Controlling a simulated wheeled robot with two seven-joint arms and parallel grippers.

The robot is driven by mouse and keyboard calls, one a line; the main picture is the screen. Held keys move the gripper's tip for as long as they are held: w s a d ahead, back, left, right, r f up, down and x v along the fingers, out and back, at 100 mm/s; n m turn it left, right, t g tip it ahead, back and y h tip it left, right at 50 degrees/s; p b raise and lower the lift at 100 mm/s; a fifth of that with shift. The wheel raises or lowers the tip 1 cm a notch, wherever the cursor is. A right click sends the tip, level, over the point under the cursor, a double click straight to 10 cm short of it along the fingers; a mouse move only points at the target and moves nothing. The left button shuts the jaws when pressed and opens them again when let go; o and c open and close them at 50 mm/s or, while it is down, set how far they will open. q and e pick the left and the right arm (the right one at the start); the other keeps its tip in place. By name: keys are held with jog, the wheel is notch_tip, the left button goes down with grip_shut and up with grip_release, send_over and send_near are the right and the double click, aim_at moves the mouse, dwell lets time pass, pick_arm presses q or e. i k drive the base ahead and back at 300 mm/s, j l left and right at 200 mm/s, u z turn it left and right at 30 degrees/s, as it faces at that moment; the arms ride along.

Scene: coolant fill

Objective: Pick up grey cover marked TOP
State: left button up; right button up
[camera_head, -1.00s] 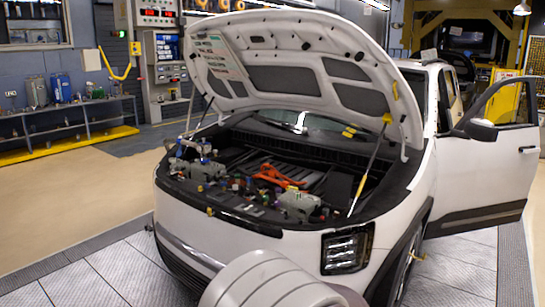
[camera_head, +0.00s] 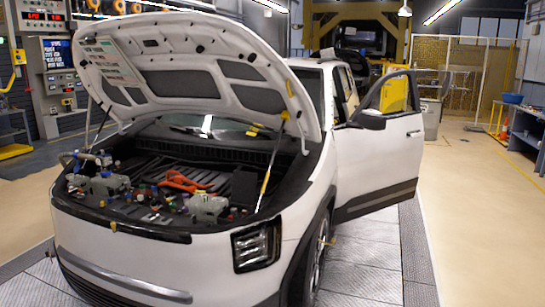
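A white car (camera_head: 150,255) stands with its hood (camera_head: 190,60) raised, and its engine bay (camera_head: 150,195) is exposed. In the bay I see orange cables (camera_head: 188,181), a dark ribbed panel, grey units and several small caps. I cannot make out a grey cover marked TOP in this view; any lettering in the bay is too small to read. Neither of my grippers is in view.
The car's door (camera_head: 380,150) stands open at its right side. A control cabinet (camera_head: 54,80) is at the far left, and a bench (camera_head: 527,135) with a blue bowl (camera_head: 513,98) is at the far right. The floor (camera_head: 480,220) right of the car is clear.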

aim_at(157, 219)
jog(key=i+j+z, duration=0.35)
jog(key=j, duration=0.4)
jog(key=i+j+z, duration=0.2)
jog(key=j, duration=0.2)
jog(key=i, duration=0.05)
